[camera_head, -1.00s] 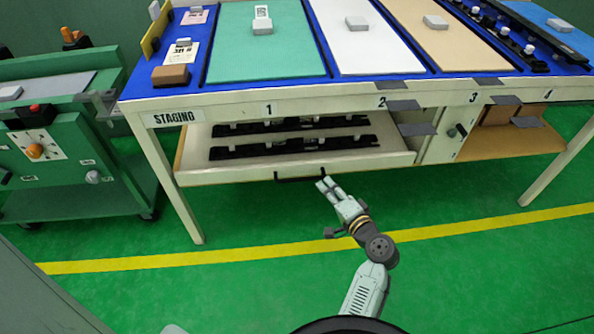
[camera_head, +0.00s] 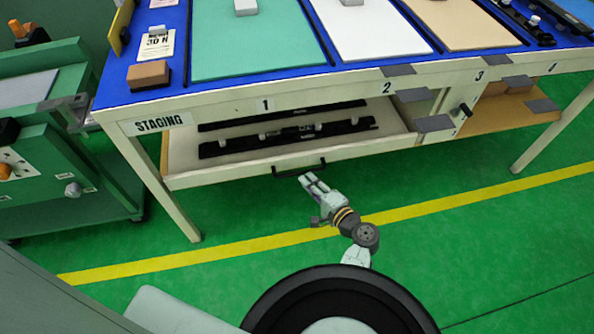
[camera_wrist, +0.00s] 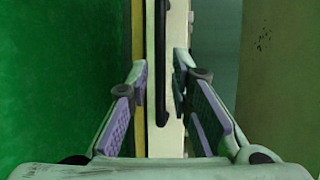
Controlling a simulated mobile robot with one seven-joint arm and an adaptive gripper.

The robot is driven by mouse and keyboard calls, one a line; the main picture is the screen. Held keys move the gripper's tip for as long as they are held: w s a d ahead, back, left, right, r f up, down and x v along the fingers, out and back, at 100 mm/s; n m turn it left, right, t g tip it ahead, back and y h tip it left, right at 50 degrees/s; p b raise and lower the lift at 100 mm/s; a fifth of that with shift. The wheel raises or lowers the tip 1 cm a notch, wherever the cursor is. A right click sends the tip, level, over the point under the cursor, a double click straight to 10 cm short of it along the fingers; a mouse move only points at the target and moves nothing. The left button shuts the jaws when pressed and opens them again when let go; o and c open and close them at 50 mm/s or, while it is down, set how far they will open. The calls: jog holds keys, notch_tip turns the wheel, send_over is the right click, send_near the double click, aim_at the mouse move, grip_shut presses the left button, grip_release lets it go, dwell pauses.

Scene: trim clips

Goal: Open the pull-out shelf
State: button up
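The pull-out shelf (camera_head: 240,172) is a cream tray under the blue-topped table, below label 1. Long black trim strips (camera_head: 285,137) lie on it. Its black bar handle (camera_head: 299,170) is on the front panel. My gripper (camera_head: 309,179) is just below and in front of the handle in the head view. In the wrist view, the handle (camera_wrist: 161,60) runs upright between the two spread fingers of my gripper (camera_wrist: 160,72), with gaps on both sides. My gripper is open and holds nothing. Exact depth to the handle is hard to tell.
The table's legs (camera_head: 172,190) stand left and right of the shelf. Grey tabs (camera_head: 435,123) stick out on the right, near a small black latch (camera_head: 461,115). A green cart (camera_head: 70,180) stands on the left. The green floor before the shelf is clear, with a yellow line.

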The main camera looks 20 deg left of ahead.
aim_at(298, 172)
jog(key=x, duration=0.6)
jog(key=shift+a, duration=0.15)
grip_shut()
dwell(0.5)
